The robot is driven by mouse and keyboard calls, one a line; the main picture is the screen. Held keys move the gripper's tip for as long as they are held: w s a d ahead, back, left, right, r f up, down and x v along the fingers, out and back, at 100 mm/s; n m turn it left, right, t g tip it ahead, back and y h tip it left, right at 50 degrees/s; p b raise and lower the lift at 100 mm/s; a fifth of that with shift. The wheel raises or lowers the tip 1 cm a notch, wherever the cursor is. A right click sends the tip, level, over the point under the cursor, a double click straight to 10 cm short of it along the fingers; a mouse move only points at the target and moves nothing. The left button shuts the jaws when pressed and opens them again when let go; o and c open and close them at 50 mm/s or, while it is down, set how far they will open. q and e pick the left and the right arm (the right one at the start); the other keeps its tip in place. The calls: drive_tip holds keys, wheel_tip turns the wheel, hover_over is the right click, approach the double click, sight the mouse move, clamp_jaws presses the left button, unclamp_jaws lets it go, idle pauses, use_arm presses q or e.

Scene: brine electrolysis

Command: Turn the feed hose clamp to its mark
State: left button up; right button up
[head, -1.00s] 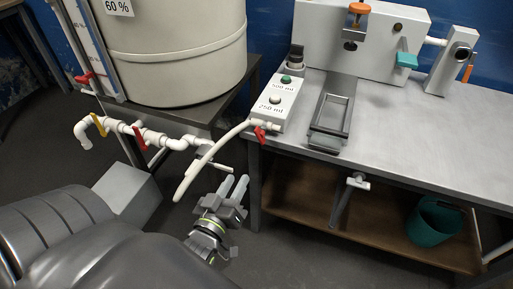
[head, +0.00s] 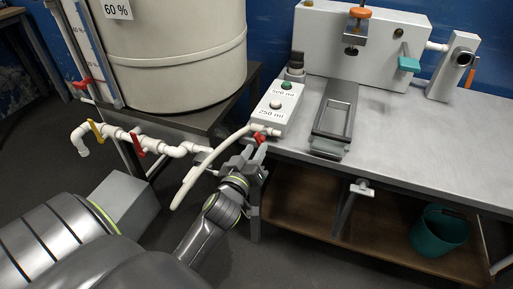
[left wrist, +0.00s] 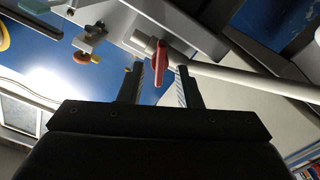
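The red feed hose clamp (head: 259,137) sits on the cream hose (head: 204,167) beside the dosing box with two buttons (head: 275,108). My left gripper (head: 252,151) is just below the clamp, near the bench's left front corner. In the left wrist view the red clamp lever (left wrist: 160,62) stands between the two spread fingers of my left gripper (left wrist: 160,79). Gaps show on both sides of the lever, so the fingers are open and not closed on it. The clamp's mark cannot be made out. My right gripper is not in view.
The grey bench (head: 430,135) is right of the clamp, with a metal tray frame (head: 334,118) close by. A large cream tank (head: 180,60) stands at the left, with white pipes and valves (head: 138,140) below. A teal bucket (head: 438,232) is under the bench.

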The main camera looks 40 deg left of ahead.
use_arm(q)
drive_tip(key=shift+x, duration=0.85)
clamp_jaws()
